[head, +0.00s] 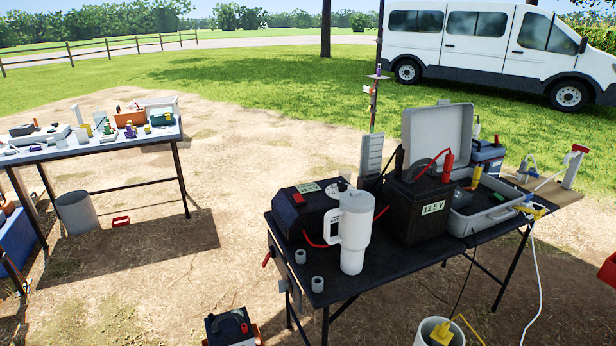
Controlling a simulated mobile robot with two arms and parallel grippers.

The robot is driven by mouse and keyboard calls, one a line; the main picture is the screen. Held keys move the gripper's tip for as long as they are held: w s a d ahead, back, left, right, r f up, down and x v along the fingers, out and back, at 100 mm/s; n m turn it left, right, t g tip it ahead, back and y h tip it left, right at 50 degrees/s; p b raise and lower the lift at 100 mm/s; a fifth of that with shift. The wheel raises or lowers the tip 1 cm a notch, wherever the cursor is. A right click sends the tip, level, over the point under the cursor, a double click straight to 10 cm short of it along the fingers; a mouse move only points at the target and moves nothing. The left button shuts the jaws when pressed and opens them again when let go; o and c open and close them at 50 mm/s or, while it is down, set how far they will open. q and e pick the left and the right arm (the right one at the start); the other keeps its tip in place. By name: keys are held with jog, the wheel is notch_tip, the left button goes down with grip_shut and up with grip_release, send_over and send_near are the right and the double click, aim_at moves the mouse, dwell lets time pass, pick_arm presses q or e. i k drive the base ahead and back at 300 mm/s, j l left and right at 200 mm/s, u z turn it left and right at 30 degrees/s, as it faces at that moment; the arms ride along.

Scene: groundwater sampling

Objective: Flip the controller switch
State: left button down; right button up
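A black controller box (303,212) stands on the left part of the dark folding table. A red rocker switch (297,197) shows on its sloped left end, too small to tell which way it is set. A pale label and a dial sit on its top. A white handled tumbler (356,232) stands upright in front of the box and hides part of its right side. A black battery (418,207) marked 12.5 V stands to the right, with red and black clamps on top. Neither of my grippers is in view.
The dark table (385,276) also bears small grey cylinders (318,284) at its front left and an open grey case (487,214) at right. A white bucket (437,333) stands below. Another laden table (100,143) is at left. Bare ground lies between the tables.

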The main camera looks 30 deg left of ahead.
aim_at(298, 198)
jog(key=i+j, duration=0.15)
jog(key=j, duration=0.2)
jog(key=i+j, duration=0.35)
jog(key=j, duration=0.3)
jog(key=i+j, duration=0.15)
jog(key=j, duration=0.2)
jog(key=i+j+z, duration=0.1)
jog(key=j, duration=0.25)
jog(key=i, duration=0.1)
